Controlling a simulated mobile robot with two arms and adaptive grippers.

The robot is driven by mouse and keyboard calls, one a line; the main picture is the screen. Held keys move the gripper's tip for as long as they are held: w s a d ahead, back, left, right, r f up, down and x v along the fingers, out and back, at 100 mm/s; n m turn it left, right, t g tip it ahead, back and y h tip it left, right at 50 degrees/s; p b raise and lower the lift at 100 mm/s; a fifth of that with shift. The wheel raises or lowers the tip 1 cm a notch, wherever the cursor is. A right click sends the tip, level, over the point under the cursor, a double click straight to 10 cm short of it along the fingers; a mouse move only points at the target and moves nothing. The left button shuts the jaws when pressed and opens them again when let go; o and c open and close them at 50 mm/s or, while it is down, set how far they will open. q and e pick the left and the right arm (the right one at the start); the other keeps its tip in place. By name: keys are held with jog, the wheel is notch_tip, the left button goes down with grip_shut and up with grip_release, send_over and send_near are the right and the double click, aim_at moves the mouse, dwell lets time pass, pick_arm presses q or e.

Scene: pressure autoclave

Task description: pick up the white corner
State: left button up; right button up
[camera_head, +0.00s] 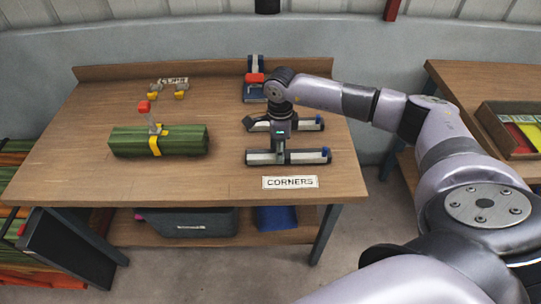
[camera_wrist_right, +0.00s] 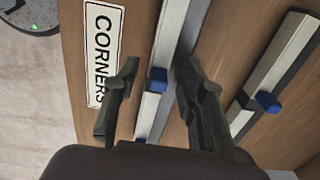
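Two white corners lie on the wooden table behind the CORNERS label. Each is a long white and grey bar with a blue knob. The front corner (camera_head: 308,156) is nearest the label; the rear corner (camera_head: 306,124) lies behind it. My right gripper (camera_head: 280,148) points down over the front corner. In the wrist view, the open right gripper (camera_wrist_right: 157,70) has one finger on each side of the front corner (camera_wrist_right: 147,113). Contact cannot be told. The rear corner (camera_wrist_right: 276,70) is to the right, outside the fingers. My left gripper is not in view.
The CORNERS label (camera_head: 290,182) lies at the table's front edge. A green bundle (camera_head: 185,140) with a yellow clamp lies left. A blue and red device (camera_head: 254,80) stands behind the corners. Yellow clips (camera_head: 180,92) lie at the back left. A tray (camera_head: 492,118) sits on the right table.

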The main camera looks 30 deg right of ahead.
jog(key=shift+c, duration=0.3)
jog(key=shift+r, duration=0.1)
grip_shut()
